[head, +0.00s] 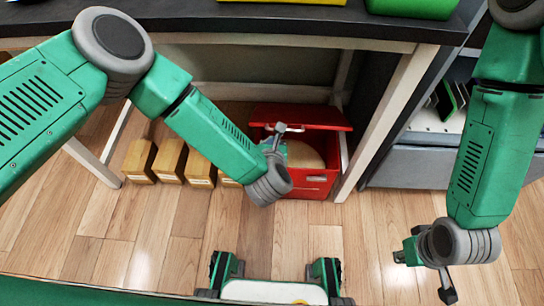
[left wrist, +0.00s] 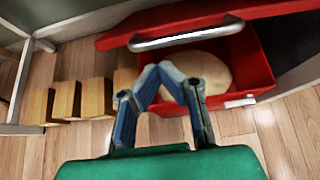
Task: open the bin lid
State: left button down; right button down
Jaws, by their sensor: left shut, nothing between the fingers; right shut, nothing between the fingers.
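The red bin (head: 333,185) stands on the floor under the table. Its red lid (head: 330,120) is tilted up, leaving a gap at the front through which a round tan object (head: 304,154) shows inside. In the left wrist view, the lid (left wrist: 215,24) carries a silver bar handle (left wrist: 188,37) along its front edge. My left gripper (head: 278,132) is shut and empty in front of the bin opening. In the left wrist view its fingertips (left wrist: 166,70) appear just below the handle; contact cannot be told. My right gripper (head: 447,287) is shut and empty, low at the right above the floor.
Several tan boxes (head: 171,160) stand in a row left of the bin. A dark tabletop (head: 200,20) lies above it, and a pale table leg (head: 385,120) stands close on its right. A grey shelf unit (head: 410,165) stands further right. The wooden floor in front is mostly clear.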

pick_arm(q)
jog(key=shift+w+r, duration=0.3)
jog(key=shift+w, duration=0.05)
jog(key=shift+a, duration=0.1)
jog(key=w+r+g+p, duration=0.1)
jog(key=w+r+p, duration=0.5)
jog(key=w+r, duration=0.3)
jog(key=shift+w+r+g, duration=0.2)
jog(key=shift+r+g, duration=0.1)
